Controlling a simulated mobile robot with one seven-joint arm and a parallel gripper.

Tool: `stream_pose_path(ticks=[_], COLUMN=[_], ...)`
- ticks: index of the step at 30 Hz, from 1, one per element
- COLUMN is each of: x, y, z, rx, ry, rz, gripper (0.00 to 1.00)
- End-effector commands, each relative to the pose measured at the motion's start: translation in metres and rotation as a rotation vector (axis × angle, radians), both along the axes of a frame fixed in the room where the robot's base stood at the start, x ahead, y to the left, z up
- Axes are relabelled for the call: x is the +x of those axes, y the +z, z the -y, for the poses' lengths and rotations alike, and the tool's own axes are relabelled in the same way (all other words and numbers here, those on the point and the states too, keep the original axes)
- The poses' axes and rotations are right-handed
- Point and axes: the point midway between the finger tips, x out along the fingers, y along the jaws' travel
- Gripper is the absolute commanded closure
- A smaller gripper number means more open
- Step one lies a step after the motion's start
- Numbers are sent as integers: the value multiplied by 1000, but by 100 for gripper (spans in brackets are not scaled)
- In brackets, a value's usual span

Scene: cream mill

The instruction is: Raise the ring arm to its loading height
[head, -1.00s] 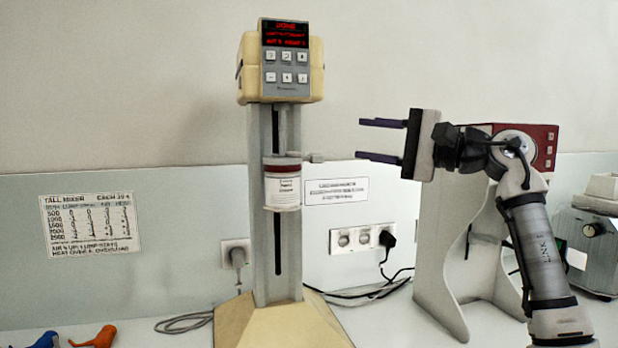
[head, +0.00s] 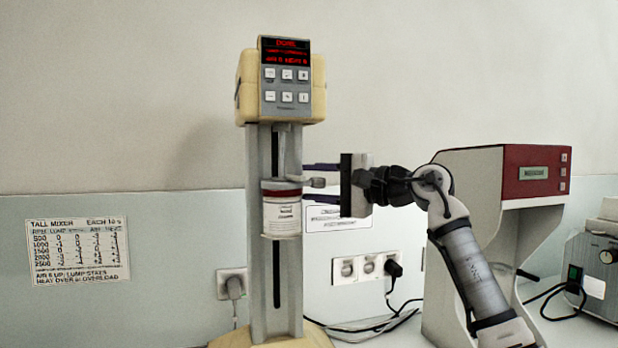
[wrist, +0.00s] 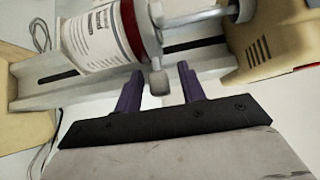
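The tall mixer has a grey column (head: 257,280) with a dark slot and a cream head (head: 245,85). A white labelled jar with a dark red band (head: 281,217) sits at the ring arm, partway up the column. The ring arm's small grey handle (head: 316,183) sticks out to the right; its rounded end also shows in the wrist view (wrist: 158,83). My gripper (head: 306,183) is open, with one purple finger above the handle and one below. In the wrist view the handle end lies between the fingers (wrist: 160,76); I cannot tell if either touches it.
The mixer's red display (head: 285,52) is lit, its text blurred. A red and white machine (head: 500,165) stands at the right, with a grey device (head: 590,275) beyond it. Sockets (head: 365,267) and cables are behind. A chart (head: 78,250) hangs on the left wall.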

Motion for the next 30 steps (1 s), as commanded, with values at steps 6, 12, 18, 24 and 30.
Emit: stream_pose_path(ticks=[6, 12, 18, 24, 30], x=[7, 8, 8, 8, 8], y=[0, 0, 0, 1, 1], z=[-15, -17, -16, -16, -16], rx=[0, 1, 1, 3, 3], ry=[1, 0, 0, 0, 1], rz=[0, 0, 0, 1, 1], gripper=[60, 60, 74, 100, 100])
